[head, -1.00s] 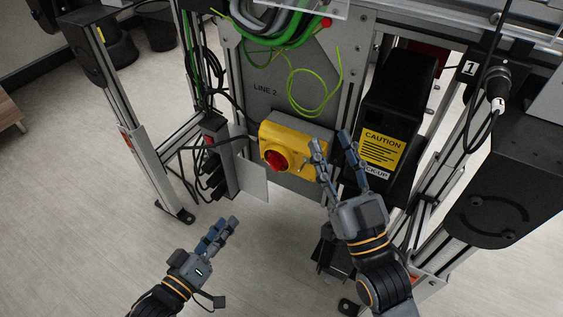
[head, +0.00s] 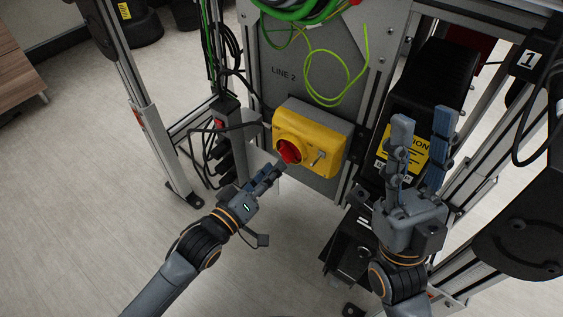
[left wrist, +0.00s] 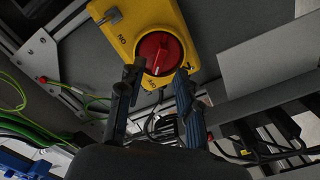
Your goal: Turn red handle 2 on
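The red handle (head: 289,151) is a round red knob on the left part of a yellow switch box (head: 322,158), mounted on the grey panel marked LINE 2. In the left wrist view the red handle (left wrist: 160,52) has a raised grip that lies toward the OFF mark; an ON mark is to its left. My left gripper (head: 275,172) is just below and left of the handle. In the left wrist view its two fingers (left wrist: 159,76) are apart, tips near the handle's lower edge; contact cannot be told. My right gripper (head: 422,118) is open and empty, right of the box.
A small metal key or toggle (head: 319,157) sits beside the handle. A black box with a yellow caution label (head: 408,150) is behind my right gripper. A black power strip (head: 221,150) with cables stands left of the switch box. Green wires (head: 335,75) hang above.

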